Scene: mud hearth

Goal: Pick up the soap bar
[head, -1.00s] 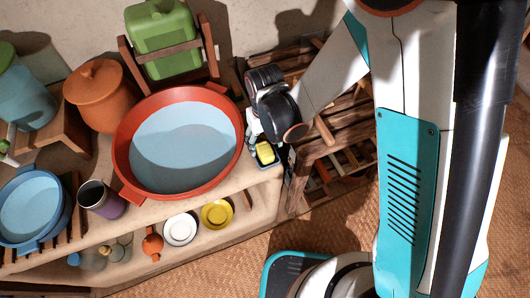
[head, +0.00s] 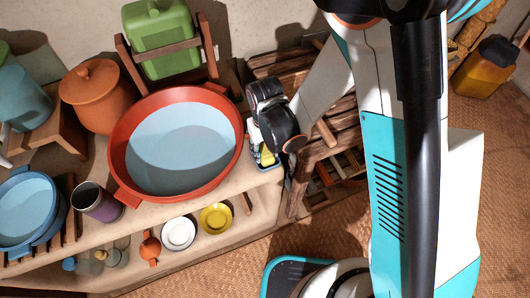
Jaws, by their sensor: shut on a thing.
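A small yellow block (head: 267,154), which I take for the soap bar, shows at the right end of the mud ledge, in or just over a small blue-rimmed dish (head: 263,167). My gripper (head: 263,148) reaches down at this spot beside the red basin. It is shut on the block. The dark wrist covers much of the fingers and part of the block, so the exact grip is hidden. I cannot tell whether the block is clear of the dish.
A wide red basin of water (head: 122,179) stands just left of my gripper. A wooden rack (head: 320,145) is close on the right. A purple cup (head: 98,202) and a blue basin (head: 62,222) stand farther left. Yellow (head: 216,218) and white plates (head: 178,233) sit on the lower shelf.

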